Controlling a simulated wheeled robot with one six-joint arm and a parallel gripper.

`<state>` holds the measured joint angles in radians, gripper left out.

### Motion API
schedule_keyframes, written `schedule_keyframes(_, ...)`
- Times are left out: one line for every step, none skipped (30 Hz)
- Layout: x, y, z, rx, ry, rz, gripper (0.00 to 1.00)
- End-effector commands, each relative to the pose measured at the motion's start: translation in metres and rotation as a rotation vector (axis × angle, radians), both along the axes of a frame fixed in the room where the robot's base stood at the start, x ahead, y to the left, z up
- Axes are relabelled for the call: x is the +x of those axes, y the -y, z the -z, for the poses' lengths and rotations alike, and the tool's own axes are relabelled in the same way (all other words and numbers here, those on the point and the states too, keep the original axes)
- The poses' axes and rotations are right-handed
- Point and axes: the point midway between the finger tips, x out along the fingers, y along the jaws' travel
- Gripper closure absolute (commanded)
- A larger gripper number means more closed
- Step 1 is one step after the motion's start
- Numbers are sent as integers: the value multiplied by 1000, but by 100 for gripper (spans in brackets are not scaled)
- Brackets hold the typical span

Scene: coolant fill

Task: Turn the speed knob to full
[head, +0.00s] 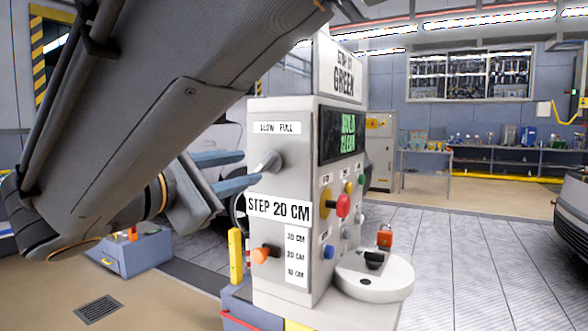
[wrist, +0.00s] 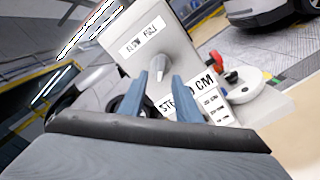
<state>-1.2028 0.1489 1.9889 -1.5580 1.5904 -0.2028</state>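The speed knob (head: 267,161) is a grey metal knob on the side face of the grey control box, under a label reading "SLOW FULL". In the wrist view the knob (wrist: 158,64) shows beyond and between my fingertips, its pointer roughly upright in that picture. My gripper (head: 250,168) has two blue fingers, spread apart, with their tips close to the knob. In the wrist view my gripper (wrist: 160,84) is open with nothing held. I cannot tell whether either finger touches the knob. My arm covers the upper left of the head view.
Below the knob are a "STEP 20 CM" label (head: 279,207) and an orange-tipped lever (head: 265,254). The front face has a green-text screen (head: 341,134), a red knob (head: 343,205) and several buttons. A white round ledge (head: 378,280) juts out at the lower right.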

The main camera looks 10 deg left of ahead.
Motion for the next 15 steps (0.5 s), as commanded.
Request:
schedule_keyframes(-8,-5,1,1,0,-5,70)
schedule_keyframes(-12,-6,1,1,0,-4,70)
schedule_keyframes(-17,-8,0,1,0,-4,70)
schedule_keyframes(-20,-10,1,1,0,-4,70)
schedule_keyframes(-23,-11,1,1,0,-4,70)
schedule_keyframes(-26,-12,1,1,0,-2,70)
schedule_keyframes(-28,-13,0,1,0,-2,70)
schedule_keyframes(-30,-13,0,0,-1,-2,70)
schedule_keyframes(-31,-14,0,0,0,-1,70)
schedule_keyframes(-32,-14,0,0,0,-1,70)
schedule_keyframes(-32,-14,0,0,-1,-1,70)
schedule_keyframes(-33,-14,0,0,-1,-1,70)
schedule_keyframes(-33,-14,0,0,-1,-1,70)
schedule_keyframes(-32,-14,0,0,-1,-1,70)
schedule_keyframes(-32,-14,0,0,-1,-1,70)
